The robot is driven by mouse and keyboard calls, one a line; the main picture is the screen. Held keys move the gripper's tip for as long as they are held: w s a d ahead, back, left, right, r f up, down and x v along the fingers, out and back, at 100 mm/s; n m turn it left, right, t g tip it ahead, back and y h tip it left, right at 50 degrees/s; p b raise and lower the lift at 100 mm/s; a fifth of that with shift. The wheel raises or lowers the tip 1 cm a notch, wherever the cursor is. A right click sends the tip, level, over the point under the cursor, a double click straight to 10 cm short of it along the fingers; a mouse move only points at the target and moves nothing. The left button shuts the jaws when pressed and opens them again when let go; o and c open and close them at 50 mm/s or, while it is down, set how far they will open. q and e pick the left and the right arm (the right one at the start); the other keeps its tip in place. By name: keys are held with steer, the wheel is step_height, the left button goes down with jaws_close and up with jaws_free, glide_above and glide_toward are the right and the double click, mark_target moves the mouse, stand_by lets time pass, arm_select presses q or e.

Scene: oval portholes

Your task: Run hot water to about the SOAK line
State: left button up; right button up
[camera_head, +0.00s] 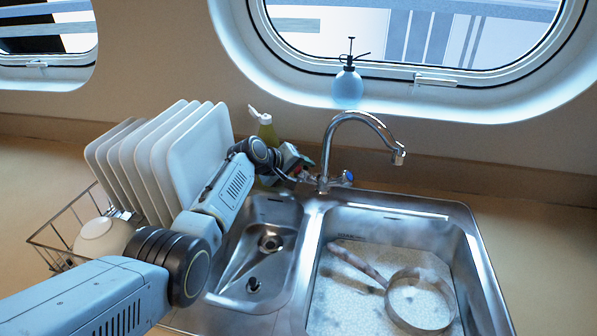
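A chrome faucet (365,118) stands behind the sink, its curved spout ending over the right basin (462,262). No stream shows below the spout. A blue-marked tap handle (347,177) is on the faucet's right side. My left gripper (301,174) is at the faucet's left side, where the other handle is mostly hidden by it. Whether its fingers are open or shut does not show clearly. A round pan (388,300) with a long handle lies in the right basin, on a pale, speckled bottom or shallow liquid. My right gripper is out of view.
A rack (48,243) with several white plates (200,150) and a bowl (103,238) stands left. A green bottle (266,131) is behind my gripper. A blue spray bottle (348,88) stands on the window ledge.

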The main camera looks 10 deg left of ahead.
arm_select(q)
steer(key=shift+o, duration=0.3)
steer(key=shift+r, duration=0.1)
steer(key=shift+p+v, duration=0.5)
steer(key=shift+v, duration=0.3)
steer(key=shift+p+v, duration=0.8)
steer(key=shift+v, duration=2.1)
